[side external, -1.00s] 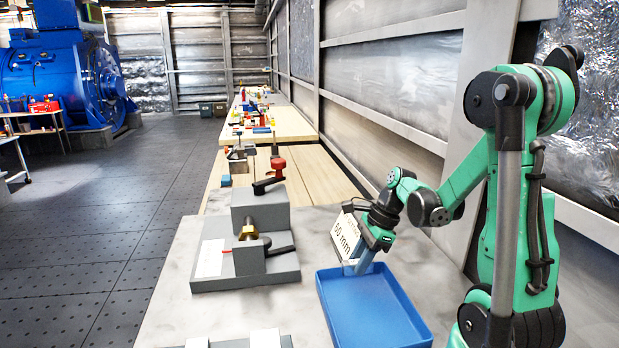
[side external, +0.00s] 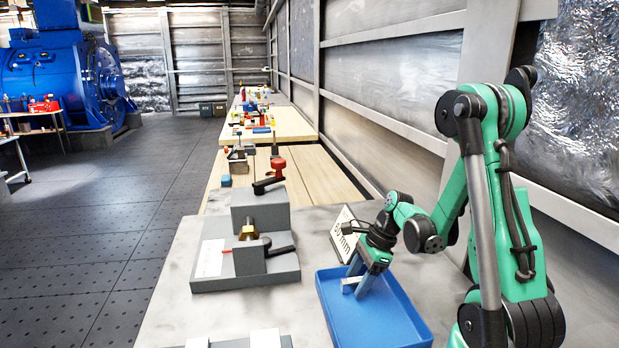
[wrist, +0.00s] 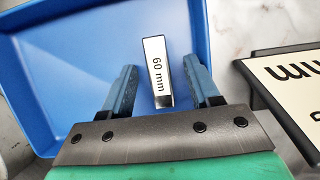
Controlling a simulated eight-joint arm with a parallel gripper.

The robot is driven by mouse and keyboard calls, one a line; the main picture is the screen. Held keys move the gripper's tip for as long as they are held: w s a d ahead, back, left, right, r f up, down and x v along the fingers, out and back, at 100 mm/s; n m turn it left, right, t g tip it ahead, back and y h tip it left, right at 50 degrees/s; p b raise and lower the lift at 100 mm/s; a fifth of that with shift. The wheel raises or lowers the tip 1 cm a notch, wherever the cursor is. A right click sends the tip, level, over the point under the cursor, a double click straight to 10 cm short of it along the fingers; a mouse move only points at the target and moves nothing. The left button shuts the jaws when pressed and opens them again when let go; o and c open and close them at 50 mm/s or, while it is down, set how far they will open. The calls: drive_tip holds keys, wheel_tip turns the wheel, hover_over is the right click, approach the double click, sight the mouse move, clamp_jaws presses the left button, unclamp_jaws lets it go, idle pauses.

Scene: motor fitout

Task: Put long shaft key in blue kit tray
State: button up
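The key (wrist: 157,75) is a pale metal bar with a white "60 mm" label. In the wrist view it is between the two fingers of my gripper (wrist: 163,90), with a gap on each side. The blue kit tray (wrist: 60,60) spreads behind it. In the side view the key (side external: 349,285) shows as a small silver bar beside the fingertips of my gripper (side external: 365,284), within the outline of the blue tray (side external: 385,325). My gripper is open and points down into the tray. Whether the key rests fully on the tray floor is hard to tell.
A sign ending in "mm" (side external: 344,235) stands just behind the tray and shows at the right of the wrist view (wrist: 290,80). A grey fixture with a brass part (side external: 248,232) and a red-knobbed lever stands left of the tray. Bare tabletop (side external: 300,315) lies between them.

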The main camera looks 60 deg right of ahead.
drive_tip(key=shift+r, duration=0.1)
drive_tip(key=v, duration=1.2)
drive_tip(key=w+a+n+t+h, duration=0.1)
drive_tip(key=w+a+n+t, duration=0.1)
drive_tip(key=a+n, duration=0.7)
drive_tip(key=w+a+r+n+t+h, duration=0.1)
drive_tip(key=w+a+n, duration=0.3)
drive_tip(key=a+n, duration=0.6)
drive_tip(key=n+t+h, duration=0.1)
drive_tip(key=n, duration=0.7)
drive_tip(key=shift+w+r, duration=0.3)
drive_tip(key=shift+w, duration=0.05)
drive_tip(key=shift+a, duration=0.1)
